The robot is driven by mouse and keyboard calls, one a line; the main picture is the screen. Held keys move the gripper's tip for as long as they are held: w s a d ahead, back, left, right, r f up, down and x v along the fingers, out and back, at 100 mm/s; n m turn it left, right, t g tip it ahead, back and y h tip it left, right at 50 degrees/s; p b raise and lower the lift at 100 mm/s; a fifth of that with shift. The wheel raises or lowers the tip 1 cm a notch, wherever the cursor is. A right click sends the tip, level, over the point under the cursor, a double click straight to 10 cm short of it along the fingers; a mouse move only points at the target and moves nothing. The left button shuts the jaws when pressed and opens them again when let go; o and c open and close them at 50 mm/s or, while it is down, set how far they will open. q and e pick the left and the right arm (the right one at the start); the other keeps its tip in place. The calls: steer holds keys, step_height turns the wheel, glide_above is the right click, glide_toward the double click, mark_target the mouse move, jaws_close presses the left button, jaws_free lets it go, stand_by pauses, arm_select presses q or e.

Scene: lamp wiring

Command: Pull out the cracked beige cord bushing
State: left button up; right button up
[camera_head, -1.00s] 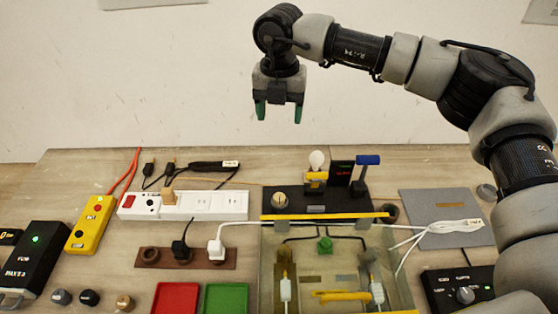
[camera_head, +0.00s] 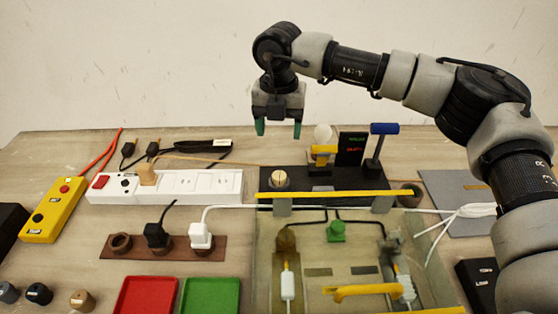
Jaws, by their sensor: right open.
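A round beige piece with a dark line across its top, which looks like the cord bushing (camera_head: 281,178), sits in the left part of the black lamp base (camera_head: 322,200). The picture is too small to make out cracks for certain. My right gripper (camera_head: 278,130) is open and empty, pointing down. In the picture it is above the bushing, clear of it and of the base. My left gripper is not in view.
A bulb (camera_head: 323,135) and a blue-topped post (camera_head: 383,130) stand right of the bushing. A yellow bar (camera_head: 335,194) runs along the front of the base. A white power strip (camera_head: 215,186) with a beige plug (camera_head: 147,173) lies left. Loose round pieces, including a beige one (camera_head: 82,300), stand front left.

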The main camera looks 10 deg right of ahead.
mark_target(279, 175)
step_height(279, 175, down, 14)
steer(key=shift+f, duration=0.1)
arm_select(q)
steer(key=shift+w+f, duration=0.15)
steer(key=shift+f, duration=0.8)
arm_select(e)
steer(key=c, duration=0.5)
steer(key=o, duration=0.5)
